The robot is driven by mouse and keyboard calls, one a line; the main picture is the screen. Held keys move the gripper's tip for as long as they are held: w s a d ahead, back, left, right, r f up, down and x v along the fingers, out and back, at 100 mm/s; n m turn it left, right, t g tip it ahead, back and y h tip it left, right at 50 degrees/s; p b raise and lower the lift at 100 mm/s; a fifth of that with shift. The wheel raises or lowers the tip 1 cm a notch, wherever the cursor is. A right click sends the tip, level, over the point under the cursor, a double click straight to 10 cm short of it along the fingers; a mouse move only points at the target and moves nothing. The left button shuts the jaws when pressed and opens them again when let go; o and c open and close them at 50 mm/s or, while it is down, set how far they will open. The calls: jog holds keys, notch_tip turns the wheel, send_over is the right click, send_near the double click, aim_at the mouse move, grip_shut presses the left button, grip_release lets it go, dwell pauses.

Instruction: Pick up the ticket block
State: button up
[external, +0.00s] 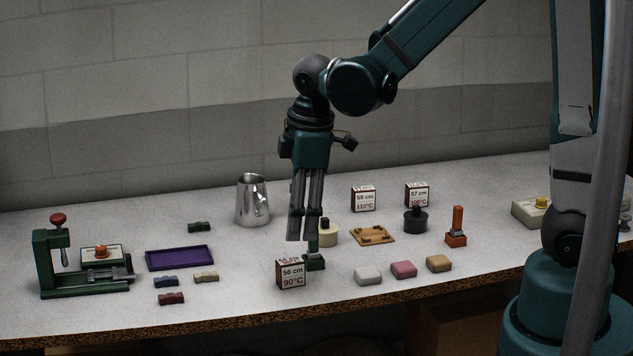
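Three upright ticket blocks with printed white faces and dark red-brown sides stand on the table. The 56 cm, 90°C block (292,275) is nearest the front edge. The 58 cm, 110°C block (364,199) and the 57 cm, 100°C block (417,195) stand farther back. My gripper (301,239) points straight down, with its fingertips just above and behind the 56 cm block in the picture. They look apart from it. I see nothing held.
A green post on a base (314,262) stands close behind the 56 cm block. Coloured rounded blocks (403,269) lie to its right. A steel pitcher (252,203), purple tray (180,258) and green press (80,265) are left.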

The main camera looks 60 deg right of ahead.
aim_at(290, 261)
jog(key=shift+w+d+f+n+g+p, duration=0.15)
jog(key=shift+w+f+n+p, duration=0.1)
jog(key=shift+w+f+p, duration=0.2)
jog(key=shift+w+d+f+n+g+p, duration=0.15)
jog(key=shift+w+f+n+p, duration=0.15)
jog(key=shift+p, duration=0.2)
jog(key=shift+w+d+f+n+g+p, duration=0.1)
jog(key=shift+w+f+n+g+p, duration=0.15)
jog(key=shift+f+p, duration=0.2)
jog(key=shift+w+d+f+n+g+p, duration=0.1)
jog(key=shift+w+f+n+g+p, duration=0.1)
jog(key=shift+f+p, duration=0.2)
jog(key=shift+f, duration=0.1)
jog(key=shift+f, duration=1.25)
jog(key=shift+f, duration=0.1)
jog(key=shift+a+f+b, duration=0.2)
jog(key=shift+f+b, duration=0.2)
jog(key=shift+f, duration=2.1)
jog(key=shift+c, duration=0.5)
jog(key=c, duration=0.9)
